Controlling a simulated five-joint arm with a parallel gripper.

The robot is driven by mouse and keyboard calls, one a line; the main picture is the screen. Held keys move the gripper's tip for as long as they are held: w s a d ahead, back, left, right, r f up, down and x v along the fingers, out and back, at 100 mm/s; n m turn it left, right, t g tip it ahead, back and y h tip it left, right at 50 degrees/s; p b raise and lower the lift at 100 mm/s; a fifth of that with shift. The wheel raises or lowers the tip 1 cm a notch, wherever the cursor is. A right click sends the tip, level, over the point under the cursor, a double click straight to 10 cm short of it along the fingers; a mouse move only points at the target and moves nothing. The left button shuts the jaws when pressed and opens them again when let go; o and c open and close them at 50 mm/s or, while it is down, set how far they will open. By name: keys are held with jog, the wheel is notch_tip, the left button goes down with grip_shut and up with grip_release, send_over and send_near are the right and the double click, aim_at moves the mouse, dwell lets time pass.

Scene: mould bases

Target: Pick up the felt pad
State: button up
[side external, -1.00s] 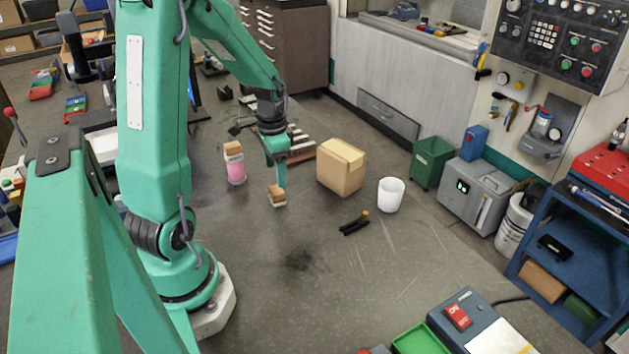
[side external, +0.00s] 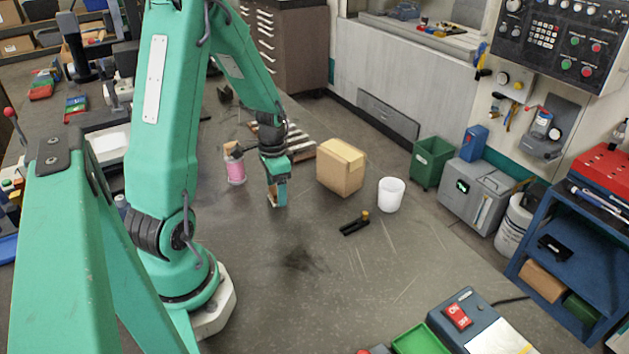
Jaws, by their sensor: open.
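A small tan block with a pale underside (side external: 272,200), which looks like the felt pad, is on the grey floor surface in the middle of the side external view. My gripper (side external: 278,199) points down right at it, open. A jaw covers most of the block, and only its left part shows. I cannot tell whether the jaws touch it.
A pink container with a tan top (side external: 236,170) stands to the left. A cardboard box (side external: 341,168), a white cup (side external: 391,195) and a small black item (side external: 354,224) are to the right. A striped pallet (side external: 297,145) lies behind.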

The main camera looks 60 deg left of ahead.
jog(key=shift+f, duration=0.85)
jog(key=c, duration=1.1)
